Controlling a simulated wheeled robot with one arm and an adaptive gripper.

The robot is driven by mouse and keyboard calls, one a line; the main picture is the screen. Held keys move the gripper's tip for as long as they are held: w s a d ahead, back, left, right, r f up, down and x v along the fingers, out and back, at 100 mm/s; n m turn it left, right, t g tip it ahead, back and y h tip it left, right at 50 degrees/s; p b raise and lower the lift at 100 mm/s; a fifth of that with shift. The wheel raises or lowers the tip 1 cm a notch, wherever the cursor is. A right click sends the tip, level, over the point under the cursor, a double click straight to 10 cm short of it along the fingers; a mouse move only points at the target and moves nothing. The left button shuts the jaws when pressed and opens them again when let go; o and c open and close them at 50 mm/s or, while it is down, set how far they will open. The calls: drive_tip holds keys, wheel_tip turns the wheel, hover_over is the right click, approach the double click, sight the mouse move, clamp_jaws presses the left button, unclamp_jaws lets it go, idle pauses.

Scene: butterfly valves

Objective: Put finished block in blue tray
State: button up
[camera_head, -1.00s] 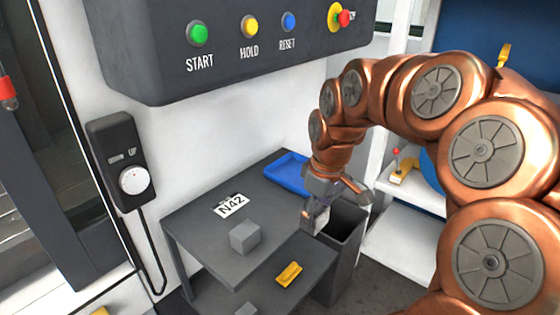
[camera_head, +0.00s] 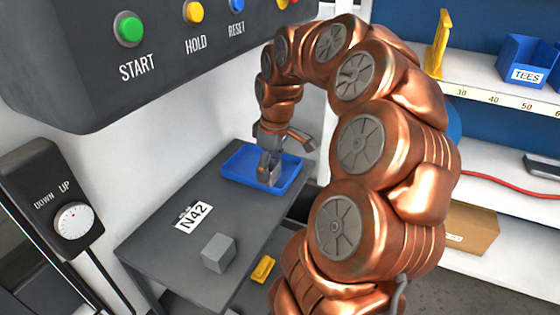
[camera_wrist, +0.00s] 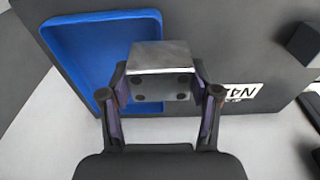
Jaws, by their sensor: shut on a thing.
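My gripper (camera_head: 269,168) is shut on a grey metal block with several dark holes in its face. The block (camera_wrist: 160,72) shows clearly between the two fingers in the wrist view. The blue tray (camera_head: 236,168) lies on the dark grey table in the head view, and the gripper is over it. In the wrist view the tray (camera_wrist: 75,48) is behind and to the left of the block, which overlaps its right edge. I cannot tell how high the block is above the tray.
A plain grey block (camera_head: 218,252) sits on the table (camera_head: 165,250) near the N42 label (camera_head: 192,216). A yellow piece (camera_head: 263,269) lies lower, beside the table. The control panel (camera_head: 160,50) hangs above, and shelves (camera_head: 490,90) stand at right.

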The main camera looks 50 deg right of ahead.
sight(281, 163)
drive_tip(key=d, duration=0.2)
drive_tip(key=w+d+p, duration=0.1)
drive_tip(key=d, duration=0.1)
drive_tip(key=w+d, duration=0.1)
drive_tip(key=d, duration=0.1)
drive_tip(key=shift+w+d+f, duration=0.15)
drive_tip(key=shift+d+f, duration=0.2)
drive_tip(key=shift+d, duration=0.05)
drive_tip(key=shift+f+p, duration=0.6)
drive_tip(key=shift+f, duration=1.15)
drive_tip(key=shift+f, duration=0.15)
drive_tip(key=o, duration=1.5)
drive_tip(key=shift+c, duration=0.2)
wheel_tip(281, 163, up, 12)
drive_tip(key=s+b, duration=0.1)
drive_tip(key=b, duration=0.1)
drive_tip(key=shift+s+d, duration=0.15)
drive_tip(key=shift+s, duration=0.05)
